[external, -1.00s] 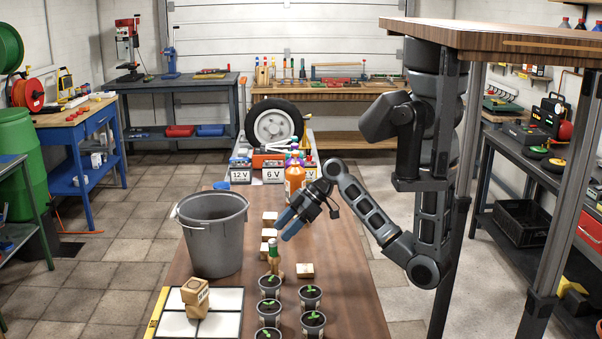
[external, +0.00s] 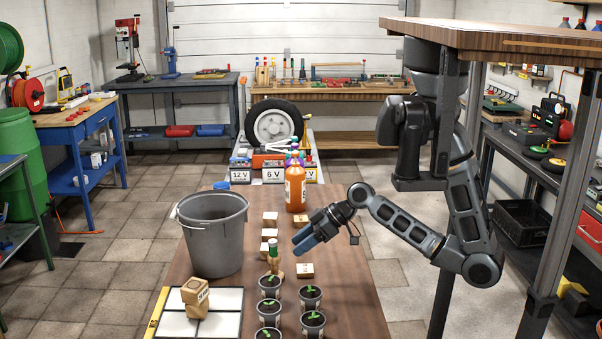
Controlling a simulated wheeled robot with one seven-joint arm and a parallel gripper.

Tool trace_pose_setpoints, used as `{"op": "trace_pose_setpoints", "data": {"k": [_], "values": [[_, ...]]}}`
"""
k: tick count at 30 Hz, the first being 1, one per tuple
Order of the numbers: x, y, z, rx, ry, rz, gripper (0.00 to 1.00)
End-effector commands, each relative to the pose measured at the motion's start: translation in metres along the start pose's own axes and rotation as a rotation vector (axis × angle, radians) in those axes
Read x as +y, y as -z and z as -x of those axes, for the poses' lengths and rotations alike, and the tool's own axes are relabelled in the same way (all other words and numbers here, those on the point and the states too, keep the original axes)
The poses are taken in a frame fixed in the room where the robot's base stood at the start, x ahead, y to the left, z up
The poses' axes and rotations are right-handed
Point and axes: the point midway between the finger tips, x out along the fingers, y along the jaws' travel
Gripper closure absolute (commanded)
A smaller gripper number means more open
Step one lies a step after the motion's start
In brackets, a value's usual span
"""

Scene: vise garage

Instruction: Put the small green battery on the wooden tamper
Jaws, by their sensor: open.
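The small green battery (external: 273,248) appears to stand upright on top of the wooden tamper (external: 277,268), near the middle of the brown table. The tamper stands behind the rows of potted seedlings. My gripper (external: 297,243) is open and seems empty, with its blue fingers pointing left. It is just right of the battery at about the same height in the picture, with a small gap visible between them. The exact contact between battery and tamper is too small to make out.
A grey bucket (external: 212,240) stands left of the tamper. Several seedling pots (external: 311,296) stand in front. Small wooden blocks (external: 305,270) lie around, and an orange bottle (external: 296,188) stands behind. A white tiled panel (external: 228,301) with stacked wooden pieces (external: 195,296) is at front left.

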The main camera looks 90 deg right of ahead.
Motion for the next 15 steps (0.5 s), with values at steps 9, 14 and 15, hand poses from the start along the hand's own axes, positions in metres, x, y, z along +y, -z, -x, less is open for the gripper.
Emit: {"op": "trace_pose_setpoints", "data": {"k": [9, 14, 15], "values": [[-0.041, -0.067, 0.039, 0.125, -0.141, -0.061, 0.44], [-0.057, -0.084, 0.081, 0.227, -0.153, -0.025, 0.44], [-0.06, -0.087, 0.092, 0.255, -0.146, -0.012, 0.44]]}}
